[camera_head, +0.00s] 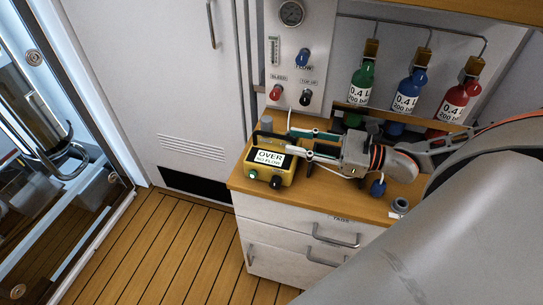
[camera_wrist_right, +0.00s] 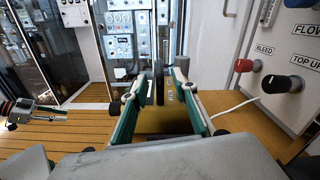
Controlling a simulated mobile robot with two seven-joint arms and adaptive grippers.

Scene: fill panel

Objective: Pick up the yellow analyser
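The yellow analyser (camera_head: 286,177) stands on the wooden counter top near its front left corner. Its white label reads "OVER NO FLOW", and it has a green and a black knob on the front. My right gripper (camera_head: 285,143) reaches in from the right, just over the analyser's top, with its teal-lined fingers apart. In the right wrist view the fingers (camera_wrist_right: 170,75) are also apart, with a yellowish surface below them. I cannot tell whether they touch the analyser. My left gripper (camera_wrist_right: 52,111) seems to show at the left of the wrist view, too small to read.
The wooden counter (camera_head: 240,184) sits on white drawers. Behind it is a panel with a red knob (camera_head: 276,92) and a black knob (camera_head: 305,97). Green (camera_head: 361,82), blue (camera_head: 405,97) and red (camera_head: 455,100) bottles stand at the back. Wooden floor (camera_head: 160,245) is clear to the left.

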